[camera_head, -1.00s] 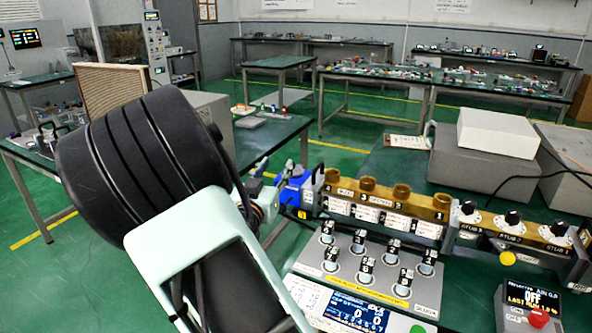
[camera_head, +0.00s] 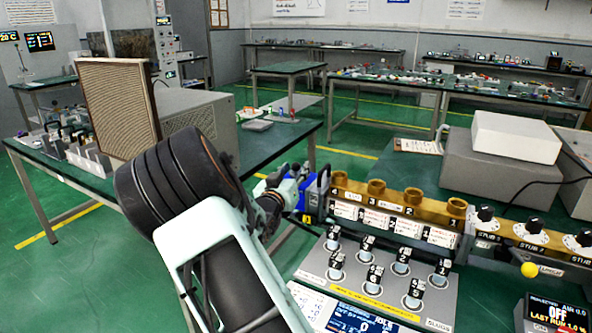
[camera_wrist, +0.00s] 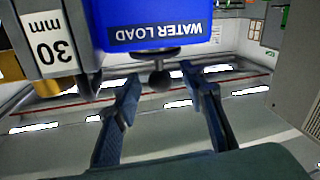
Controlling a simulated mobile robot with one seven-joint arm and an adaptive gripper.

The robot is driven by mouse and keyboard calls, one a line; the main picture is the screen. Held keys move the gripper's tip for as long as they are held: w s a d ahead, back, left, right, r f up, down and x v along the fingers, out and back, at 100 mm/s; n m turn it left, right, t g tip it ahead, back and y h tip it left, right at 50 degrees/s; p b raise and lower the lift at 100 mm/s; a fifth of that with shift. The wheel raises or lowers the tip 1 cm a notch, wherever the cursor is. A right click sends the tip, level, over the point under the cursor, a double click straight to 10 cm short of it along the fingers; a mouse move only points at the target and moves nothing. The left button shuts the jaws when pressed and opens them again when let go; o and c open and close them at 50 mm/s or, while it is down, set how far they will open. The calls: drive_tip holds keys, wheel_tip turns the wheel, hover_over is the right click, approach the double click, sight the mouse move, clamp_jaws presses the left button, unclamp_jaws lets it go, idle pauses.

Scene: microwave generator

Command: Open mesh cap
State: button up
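I cannot clearly pick out a mesh cap in either view. A blue block labelled WATER LOAD (camera_wrist: 155,25) fills the top of the wrist view, its lettering upside down. A dark round knob (camera_wrist: 159,80) on a short stem sticks out from it. My gripper (camera_wrist: 160,90) is open, with one finger on each side of the knob; I cannot tell whether they touch anything. In the head view the blue block (camera_head: 314,199) sits at the left end of the brass waveguide (camera_head: 385,200). My gripper (camera_head: 283,187) is just left of it, its fingers partly hidden.
Several brass ports stand on the waveguide. In front is a grey panel of numbered slugs (camera_head: 385,277). A stub tuner (camera_head: 535,236) is at the right. A tan framed panel (camera_head: 116,105) stands on the left table. A 30 mm label (camera_wrist: 50,50) is beside the blue block.

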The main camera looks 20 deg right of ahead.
drive_tip(key=shift+x, duration=0.8)
drive_tip(key=shift+c, duration=0.5)
clamp_jaws()
